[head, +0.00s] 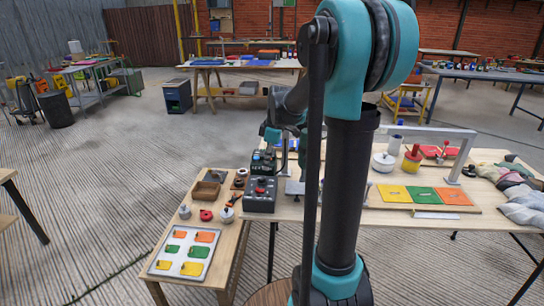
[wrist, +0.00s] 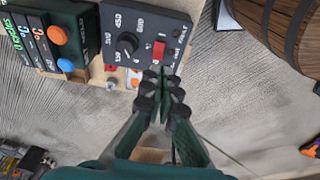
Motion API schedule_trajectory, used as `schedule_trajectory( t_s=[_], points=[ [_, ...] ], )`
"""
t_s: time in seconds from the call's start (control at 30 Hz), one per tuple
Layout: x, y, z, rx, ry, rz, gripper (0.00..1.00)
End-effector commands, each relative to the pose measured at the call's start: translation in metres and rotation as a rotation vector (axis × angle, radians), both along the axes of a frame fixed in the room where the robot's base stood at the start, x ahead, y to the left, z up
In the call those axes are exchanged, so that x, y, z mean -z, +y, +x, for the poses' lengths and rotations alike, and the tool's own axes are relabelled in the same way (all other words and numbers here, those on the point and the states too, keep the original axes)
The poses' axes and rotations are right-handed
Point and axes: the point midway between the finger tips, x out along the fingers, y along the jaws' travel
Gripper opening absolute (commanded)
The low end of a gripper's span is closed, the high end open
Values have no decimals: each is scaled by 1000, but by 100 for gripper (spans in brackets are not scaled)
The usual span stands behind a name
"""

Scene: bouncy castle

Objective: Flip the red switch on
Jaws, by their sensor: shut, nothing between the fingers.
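The red switch (wrist: 158,50) is a small rocker on the face of a dark grey control box (wrist: 121,16), beside a black dial (wrist: 127,44). In the head view the control box (head: 260,204) stands at the left end of the work table, with red on its face. My gripper (wrist: 164,76) is shut and empty. Its fingertips are just below the red switch in the wrist view, over the box's lower edge. I cannot tell whether they touch it. The switch's position is too small to read. My arm hides part of the table in the head view.
A dark green device (wrist: 76,38) with orange and blue knobs stands close left of the control box. A wooden barrel (wrist: 290,35) is at upper right in the wrist view. A lower wooden table (head: 228,252) with a tray and small pots is at left in the head view.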

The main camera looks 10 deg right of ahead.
Motion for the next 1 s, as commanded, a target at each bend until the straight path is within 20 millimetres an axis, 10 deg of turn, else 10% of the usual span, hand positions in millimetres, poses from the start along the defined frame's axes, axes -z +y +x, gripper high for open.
schedule_trajectory(
  t_s=[0.3,0.77,1.0],
  points=[
    [-34,-15,-5,0,0,0,0],
    [-34,-16,-10,22,-1,-3,0],
    [7,-16,-71,373,-29,-20,0]
  ],
)
